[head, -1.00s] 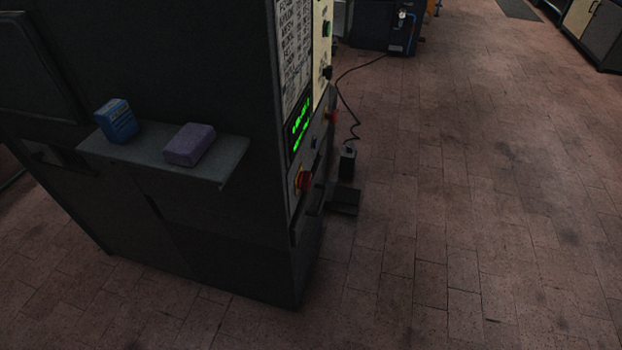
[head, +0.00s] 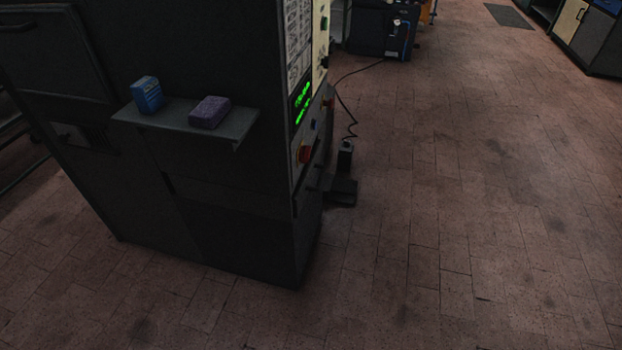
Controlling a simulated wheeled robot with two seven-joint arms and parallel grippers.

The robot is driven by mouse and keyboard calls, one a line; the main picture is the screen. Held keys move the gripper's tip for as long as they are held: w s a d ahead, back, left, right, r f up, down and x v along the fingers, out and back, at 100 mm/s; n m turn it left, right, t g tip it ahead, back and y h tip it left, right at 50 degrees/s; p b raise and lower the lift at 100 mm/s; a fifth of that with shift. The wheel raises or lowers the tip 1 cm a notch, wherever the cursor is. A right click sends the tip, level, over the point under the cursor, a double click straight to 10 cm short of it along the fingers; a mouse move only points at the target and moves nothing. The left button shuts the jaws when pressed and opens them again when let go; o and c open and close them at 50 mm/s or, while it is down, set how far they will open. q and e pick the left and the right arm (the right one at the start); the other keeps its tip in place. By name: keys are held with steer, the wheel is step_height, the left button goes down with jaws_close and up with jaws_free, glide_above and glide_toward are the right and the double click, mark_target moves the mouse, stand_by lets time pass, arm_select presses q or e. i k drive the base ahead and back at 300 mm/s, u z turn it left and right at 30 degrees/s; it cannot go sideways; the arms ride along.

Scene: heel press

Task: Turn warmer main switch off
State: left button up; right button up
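A large dark machine (head: 235,225) stands left of centre, seen from its side. Its control face on the right edge is seen at a steep angle. A red rotary switch on a yellow plate (head: 305,153) sits low on that face, below a green lit display (head: 302,103). A small blue button (head: 313,124) and another red control (head: 328,103) are near it. I cannot read any labels or the switch position. Neither of my grippers is in view.
A side shelf (head: 240,123) sticks out with a blue box (head: 147,94) and a purple block (head: 209,112). A foot pedal (head: 343,190) with a cable lies on the floor by the machine. The tiled floor (head: 470,200) on the right is clear. Cabinets (head: 590,35) stand far right.

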mark_target(305, 150)
steer(key=z, duration=0.1)
steer(key=i, duration=1.25)
steer(key=u, duration=0.75)
